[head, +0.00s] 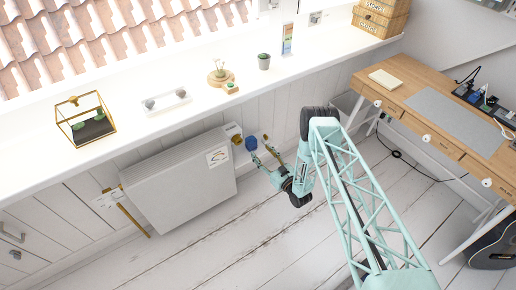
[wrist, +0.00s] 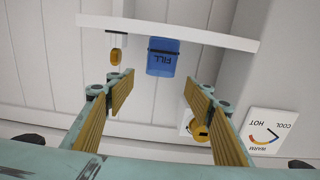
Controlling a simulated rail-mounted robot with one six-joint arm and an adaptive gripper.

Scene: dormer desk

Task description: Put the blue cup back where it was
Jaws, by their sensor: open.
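The blue cup (wrist: 163,58) has dark lettering that reads FILL upside down in the wrist view. It is against a white strip (wrist: 215,36) near the pale panelled wall; I cannot tell what bears it. In the head view the cup (head: 251,143) is a small blue shape near the radiator's upper right corner. My gripper (wrist: 160,84) is open, with its yellow-padded fingers spread to either side below the cup in the wrist view. The cup appears beyond the fingertips, with no visible contact. In the head view my gripper (head: 262,150) is just right of the cup.
A grey radiator (head: 180,180) with a yellow knob (wrist: 200,130) is close by. A small yellow item (wrist: 116,48) hangs beside the cup. The white sill (head: 200,95) above holds a glass terrarium (head: 86,120), a tray (head: 167,101) and plants. A wooden desk (head: 440,110) stands right.

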